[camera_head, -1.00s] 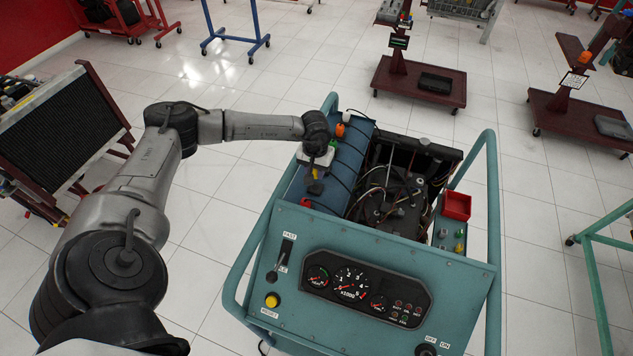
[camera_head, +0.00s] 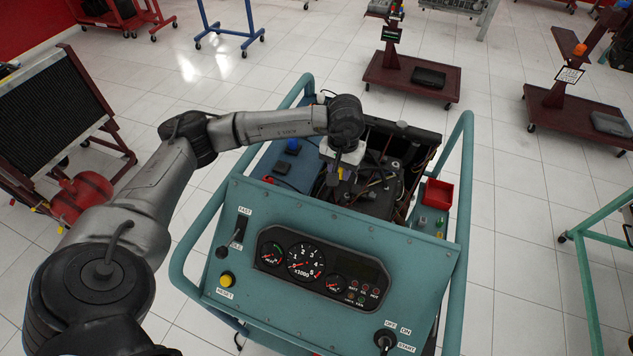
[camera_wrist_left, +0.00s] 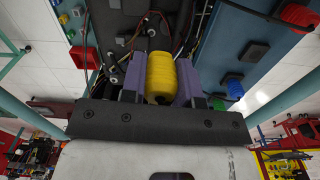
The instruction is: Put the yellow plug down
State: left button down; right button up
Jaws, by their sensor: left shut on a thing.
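The yellow plug (camera_wrist_left: 161,75) is a ribbed yellow cylinder between the two purple-grey fingers of my left gripper (camera_wrist_left: 158,88). The fingers are shut on its sides in the left wrist view. In the head view my left gripper (camera_head: 337,183) is over the engine bay of the teal engine trainer (camera_head: 300,215), behind the gauge panel. My right gripper is in neither view.
A blue plug (camera_head: 293,146) and a red one (camera_head: 268,180) stand on the blue surface left of the bay. A red tray (camera_head: 438,193) sits on the right side shelf, beside small coloured knobs. Cables and hoses run through the bay. Teal rails flank the trainer.

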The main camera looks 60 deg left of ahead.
pick_arm(q)
jog(key=shift+s+a+f+n, duration=0.1)
jog(key=shift+s+a+n, duration=0.15)
jog(key=shift+s, duration=0.2)
jog(key=s+a+f, duration=0.2)
jog(key=a, duration=0.3)
send_over(304, 175)
jog(key=d, duration=0.1)
jog(key=shift+n, duration=0.25)
notch_tip(304, 175, down, 4)
jog(key=shift+s+f, duration=0.1)
jog(key=shift+f, duration=0.05)
jog(key=shift+a+f, duration=0.25)
jog(key=shift+a, duration=0.15)
jog(key=shift+f, duration=2.1)
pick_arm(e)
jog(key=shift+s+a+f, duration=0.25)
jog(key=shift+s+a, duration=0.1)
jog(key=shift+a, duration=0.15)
